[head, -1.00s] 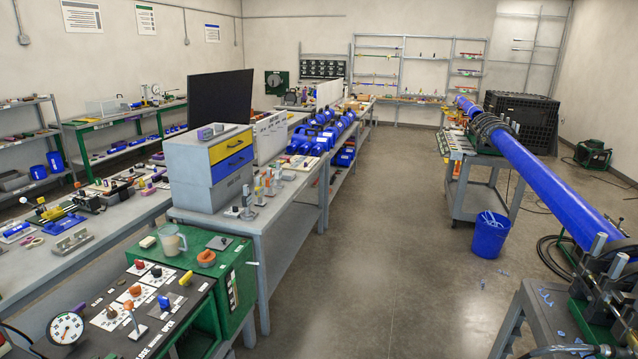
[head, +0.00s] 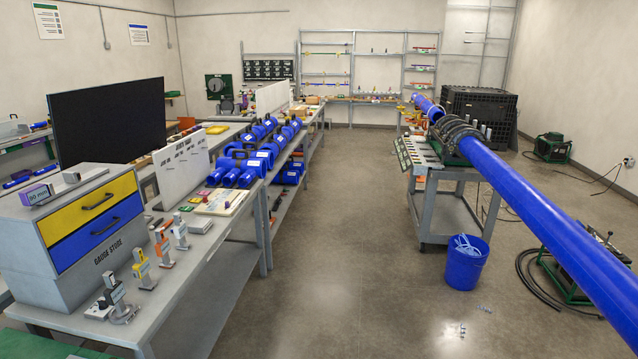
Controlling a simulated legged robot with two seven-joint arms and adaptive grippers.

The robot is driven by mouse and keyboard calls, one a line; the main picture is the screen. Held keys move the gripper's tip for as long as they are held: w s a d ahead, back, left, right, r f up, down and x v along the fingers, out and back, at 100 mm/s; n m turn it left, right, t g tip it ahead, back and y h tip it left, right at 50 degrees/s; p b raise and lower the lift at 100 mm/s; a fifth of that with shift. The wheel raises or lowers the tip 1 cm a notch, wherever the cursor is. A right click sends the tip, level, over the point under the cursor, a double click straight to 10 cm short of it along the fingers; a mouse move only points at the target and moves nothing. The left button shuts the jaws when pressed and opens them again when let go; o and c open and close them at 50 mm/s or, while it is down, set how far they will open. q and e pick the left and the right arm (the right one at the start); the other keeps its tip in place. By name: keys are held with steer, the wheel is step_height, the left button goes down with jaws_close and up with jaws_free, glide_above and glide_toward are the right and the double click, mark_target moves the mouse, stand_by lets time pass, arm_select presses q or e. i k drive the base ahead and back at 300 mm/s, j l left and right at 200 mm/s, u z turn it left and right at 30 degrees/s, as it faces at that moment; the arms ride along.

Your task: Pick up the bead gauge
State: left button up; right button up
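Several small upright gauges stand in a row on the grey bench, in front of the drawer cabinet marked "GAUGE STORE" (head: 100,235). The nearest is a dark and silver gauge (head: 115,299) on a round base. Behind it stand a yellow gauge (head: 142,269), an orange gauge (head: 164,246) and a grey and white gauge (head: 180,233). Their labels are too small to read, so I cannot tell which is the bead gauge. Neither of my grippers is in view.
The grey bench (head: 205,262) runs along the left, with blue fittings (head: 232,172) farther back. A long blue pipe (head: 530,205) lies across a cart (head: 440,208) at the right. A blue bucket (head: 463,263) stands before it. The middle floor is clear.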

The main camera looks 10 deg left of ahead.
mark_target(181, 229)
steer(key=i+u, duration=0.25)
steer(key=i, duration=0.35)
steer(key=i+u, duration=0.25)
steer(key=i, duration=0.4)
steer(key=i+l+u, duration=0.25)
steer(key=i, duration=0.35)
